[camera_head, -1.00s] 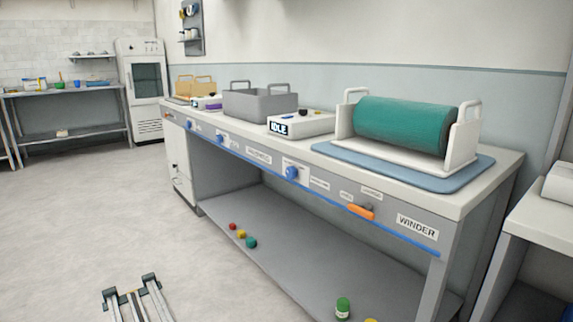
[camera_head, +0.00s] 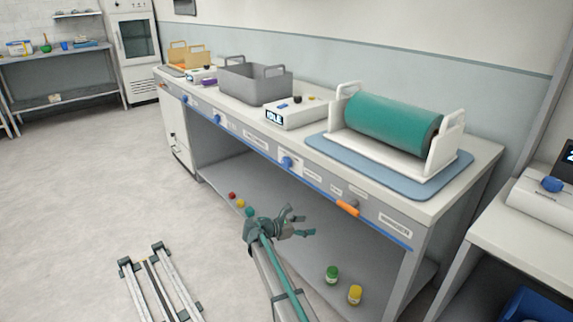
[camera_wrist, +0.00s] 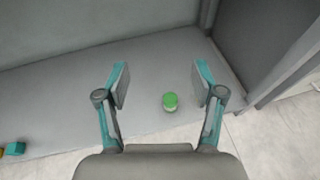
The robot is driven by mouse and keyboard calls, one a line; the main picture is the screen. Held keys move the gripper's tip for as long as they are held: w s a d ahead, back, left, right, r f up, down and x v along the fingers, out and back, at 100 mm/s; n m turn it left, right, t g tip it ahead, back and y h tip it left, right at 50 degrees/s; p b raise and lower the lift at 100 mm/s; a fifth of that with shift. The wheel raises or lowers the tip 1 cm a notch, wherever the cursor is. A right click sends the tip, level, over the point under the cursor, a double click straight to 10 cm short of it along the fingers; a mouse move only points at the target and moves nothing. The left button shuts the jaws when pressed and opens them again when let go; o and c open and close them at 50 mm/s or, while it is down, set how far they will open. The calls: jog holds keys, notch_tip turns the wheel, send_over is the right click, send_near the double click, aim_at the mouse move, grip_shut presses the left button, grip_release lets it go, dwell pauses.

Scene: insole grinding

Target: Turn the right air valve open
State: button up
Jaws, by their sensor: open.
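A blue round knob (camera_head: 287,162) sits on the front panel of the long bench, right of the middle. An orange lever handle (camera_head: 347,208) sticks out farther right on the same panel. Two more blue knobs, a middle one (camera_head: 217,119) and a left one (camera_head: 185,99), are farther along. The small labels are too blurred to tell which of these is the right air valve. My gripper (camera_head: 304,222) is open and empty, below the panel in front of the lower shelf. In the wrist view my gripper (camera_wrist: 162,82) shows its fingers apart; no valve shows there.
A green roller (camera_head: 392,125) stands on the bench. Another table (camera_head: 505,232) is at right.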

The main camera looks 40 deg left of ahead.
aim_at(284, 164)
jog(key=s+a+r+n+t+y+p, duration=0.1)
jog(key=s+a+r+n+t, duration=0.15)
jog(key=a+r, duration=0.65)
jog(key=s+a+r+n+t+y+p, duration=0.1)
jog(key=s+a+r+n+t+p, duration=0.15)
jog(key=a+r, duration=0.7)
jog(key=shift+g, duration=0.3)
jog(key=x, duration=0.3)
jog(key=d+b+x, duration=0.1)
jog(key=x, duration=0.3)
jog(key=r+x, duration=0.1)
jog(key=x, duration=0.2)
jog(key=shift+w+d+b, duration=0.1)
jog(key=shift+d+b, duration=0.3)
jog(key=shift+d, duration=0.1)
jog(key=c, duration=1.1)
jog(key=shift+c, duration=0.2)
